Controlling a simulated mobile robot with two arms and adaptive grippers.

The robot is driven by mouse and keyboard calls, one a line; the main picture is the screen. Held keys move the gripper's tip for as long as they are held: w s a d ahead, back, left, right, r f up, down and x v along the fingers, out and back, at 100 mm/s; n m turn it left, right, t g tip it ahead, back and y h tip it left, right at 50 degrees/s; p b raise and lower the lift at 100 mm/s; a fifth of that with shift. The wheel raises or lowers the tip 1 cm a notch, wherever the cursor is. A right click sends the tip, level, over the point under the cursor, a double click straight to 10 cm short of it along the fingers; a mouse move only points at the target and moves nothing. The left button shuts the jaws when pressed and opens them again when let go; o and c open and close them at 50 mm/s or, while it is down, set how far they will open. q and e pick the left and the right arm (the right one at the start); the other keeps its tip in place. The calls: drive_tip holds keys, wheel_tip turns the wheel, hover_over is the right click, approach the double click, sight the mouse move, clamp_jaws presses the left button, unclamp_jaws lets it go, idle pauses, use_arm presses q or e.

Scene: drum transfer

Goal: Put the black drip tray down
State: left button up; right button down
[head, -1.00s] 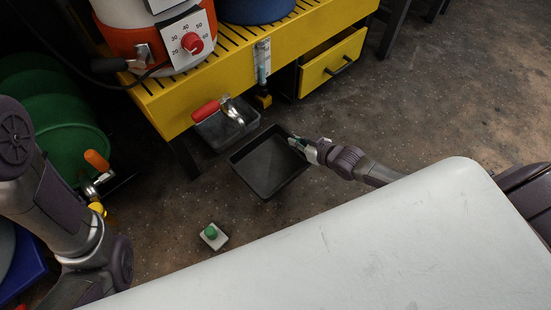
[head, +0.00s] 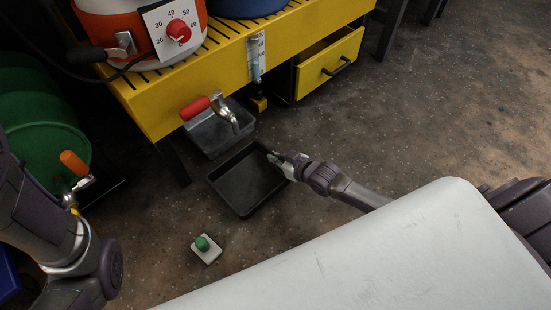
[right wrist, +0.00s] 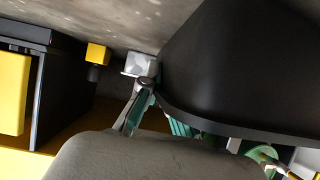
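The black drip tray (head: 240,198) is a shallow open square tray, empty inside, low in front of the yellow stand in the head view. My right gripper (head: 276,160) is at its far right rim. In the right wrist view the tray's dark wall (right wrist: 240,65) fills the upper right, and the gripper's green-padded fingers (right wrist: 195,130) are closed at its rim. I cannot tell whether the tray's underside touches the floor. My left arm is at the left edge of the head view; its gripper is not visible.
A grey tray (head: 207,136) stands under a red-handled tap (head: 196,107) on the yellow stand (head: 150,105). A green button box (head: 205,249) is on the floor. A green drum (head: 45,140) with an orange-handled tap is at left. Floor at right is clear.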

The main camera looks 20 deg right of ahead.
drive_tip(key=shift+f, duration=0.1)
drive_tip(key=c, duration=1.3)
unclamp_jaws()
